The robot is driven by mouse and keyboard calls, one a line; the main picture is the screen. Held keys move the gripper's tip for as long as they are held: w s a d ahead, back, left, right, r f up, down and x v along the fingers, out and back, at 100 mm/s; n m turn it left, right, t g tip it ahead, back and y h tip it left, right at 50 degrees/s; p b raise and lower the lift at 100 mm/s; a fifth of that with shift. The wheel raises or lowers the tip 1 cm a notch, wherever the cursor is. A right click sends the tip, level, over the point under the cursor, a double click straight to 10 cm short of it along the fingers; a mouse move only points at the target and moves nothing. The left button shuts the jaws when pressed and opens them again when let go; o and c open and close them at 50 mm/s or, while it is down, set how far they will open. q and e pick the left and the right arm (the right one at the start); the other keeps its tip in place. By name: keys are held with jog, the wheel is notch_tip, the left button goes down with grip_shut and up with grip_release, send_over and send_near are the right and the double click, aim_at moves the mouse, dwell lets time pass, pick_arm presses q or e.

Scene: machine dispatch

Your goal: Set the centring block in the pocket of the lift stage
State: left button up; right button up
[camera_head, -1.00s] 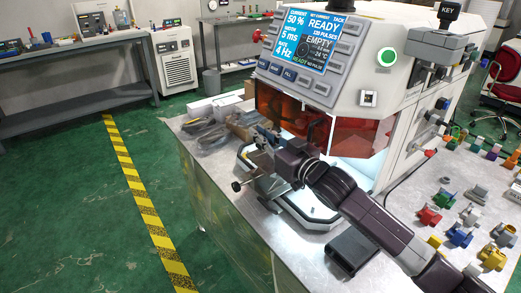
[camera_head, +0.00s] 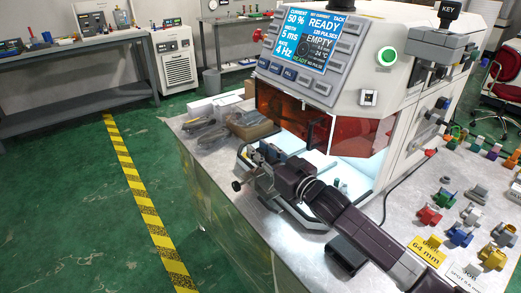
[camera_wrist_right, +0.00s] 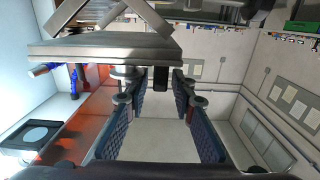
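My right gripper (camera_head: 264,160) is at the front of the machine opening, over the lift stage (camera_head: 250,182), which shows a knob on its left side and is largely hidden by the gripper. In the right wrist view the gripper (camera_wrist_right: 163,115) is open, with blue ribbed pads apart and nothing between them. The stage's grey plate and crossed legs (camera_wrist_right: 110,50) fill the top of that view. A small dark piece (camera_wrist_right: 160,78) shows at the plate's edge; I cannot tell whether it is the centring block. Its pocket is hidden. My left gripper is out of view.
The machine (camera_head: 345,60) has a screen reading READY and EMPTY, and orange guards (camera_head: 355,135) around its opening. Bagged parts and a cardboard box (camera_head: 250,125) lie at left on the bench. Several coloured parts stand at right, by a yellow 64 mm label (camera_head: 427,250).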

jog(key=shift+r, duration=0.2)
jog(key=shift+s+d+p, duration=0.15)
jog(key=shift+s+p, duration=0.05)
jog(key=shift+p, duration=0.1)
jog(key=p+v, duration=0.5)
jog(key=v, duration=0.6)
jog(key=shift+s+d, duration=0.15)
jog(key=shift+s, duration=0.1)
